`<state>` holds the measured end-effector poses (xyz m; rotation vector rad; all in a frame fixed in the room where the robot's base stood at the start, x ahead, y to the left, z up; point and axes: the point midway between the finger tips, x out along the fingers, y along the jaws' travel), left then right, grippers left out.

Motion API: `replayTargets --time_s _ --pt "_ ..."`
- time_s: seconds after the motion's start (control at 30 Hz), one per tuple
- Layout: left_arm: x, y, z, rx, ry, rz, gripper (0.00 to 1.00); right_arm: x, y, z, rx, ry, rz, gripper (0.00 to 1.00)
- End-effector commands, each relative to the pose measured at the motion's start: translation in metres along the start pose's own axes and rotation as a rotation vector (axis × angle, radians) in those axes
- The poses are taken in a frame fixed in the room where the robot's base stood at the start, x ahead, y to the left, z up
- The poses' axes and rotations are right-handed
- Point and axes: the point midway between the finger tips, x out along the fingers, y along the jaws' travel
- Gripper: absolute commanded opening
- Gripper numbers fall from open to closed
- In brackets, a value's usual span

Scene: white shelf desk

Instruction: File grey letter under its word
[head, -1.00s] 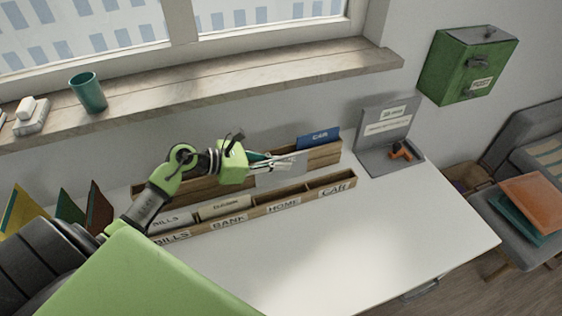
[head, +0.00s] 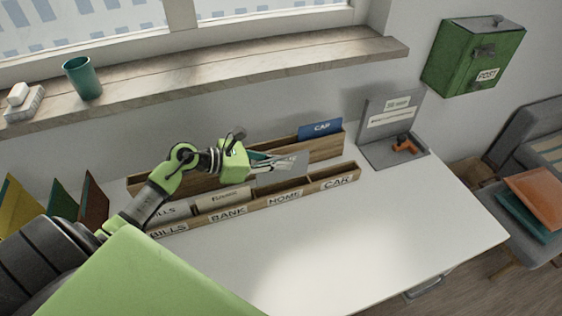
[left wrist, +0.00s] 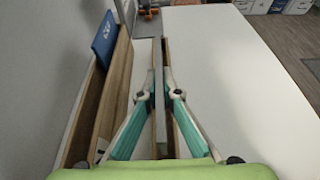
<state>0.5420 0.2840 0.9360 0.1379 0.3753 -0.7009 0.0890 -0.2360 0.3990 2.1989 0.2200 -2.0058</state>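My left gripper (head: 284,161) is shut on a grey letter (head: 284,175) and holds it upright above the wooden sorter. In the left wrist view the letter (left wrist: 158,85) shows edge-on between the gripper's fingertips (left wrist: 158,95). Its faint print is too small to read. The sorter's front row (head: 250,207) has compartments labelled BILLS, BANK, HOME and CAR. The letter's lower edge is at the HOME compartment; I cannot tell whether it is inside. Pale letters (head: 222,200) stand in BILLS and BANK. CAR looks empty. My right gripper is not in view.
A blue CAR card (head: 320,129) stands in the sorter's back row (head: 327,149). A grey stand (head: 380,153) with an orange item (head: 405,146) is at the desk's right end. Folders (head: 62,201) stand at left. The white desk (head: 330,235) is clear in front.

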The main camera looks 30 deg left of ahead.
Motion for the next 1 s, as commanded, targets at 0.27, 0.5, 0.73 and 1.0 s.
replayTargets --time_s 0.27,0.5,0.73,1.0 --pt "0.007 0.000 -0.019 0.000 0.000 0.000 0.00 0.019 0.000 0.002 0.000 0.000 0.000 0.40" --pt "0.013 0.000 -0.032 0.000 0.001 -0.001 0.00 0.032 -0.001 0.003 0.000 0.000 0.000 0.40" --pt "0.016 0.000 -0.040 0.000 0.001 -0.001 0.00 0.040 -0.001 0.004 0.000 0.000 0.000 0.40" --pt "0.016 0.000 -0.040 0.000 0.000 0.000 0.00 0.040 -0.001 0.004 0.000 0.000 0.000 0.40"
